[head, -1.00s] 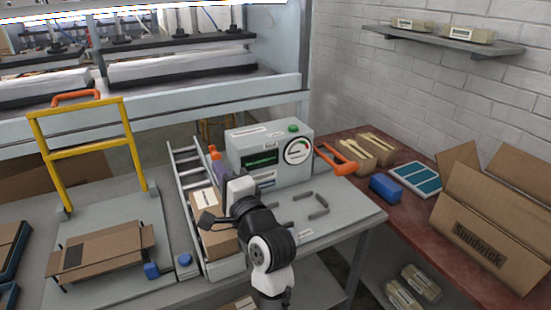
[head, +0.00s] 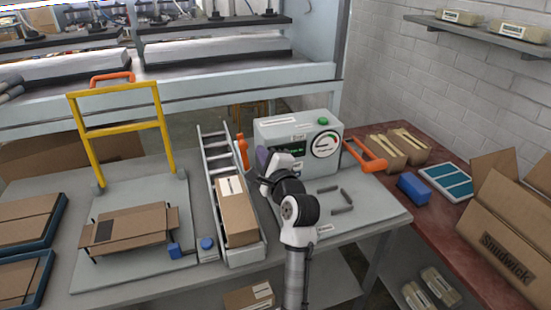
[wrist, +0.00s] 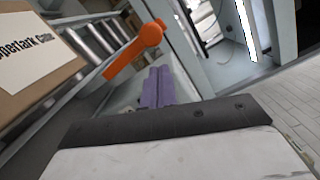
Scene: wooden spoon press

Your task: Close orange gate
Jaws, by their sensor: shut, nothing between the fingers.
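The orange gate (head: 242,151) is a small orange lever at the right side of the roller conveyor (head: 214,150), left of the grey machine. In the wrist view it shows as an orange arm (wrist: 137,49) with a rounded end, slanting across the rail beside the rollers. My gripper (head: 262,158) is just right of the gate, in front of the machine. Its purple fingers (wrist: 156,88) are shut and empty, below and right of the gate's rounded end. A small gap seems to lie between them; contact cannot be told.
A carton (head: 236,212) sits on the conveyor. The grey machine (head: 285,135), with dial and green button, stands close behind my gripper. An orange handle (head: 366,157) projects at its right. A yellow frame (head: 122,130) stands on the left.

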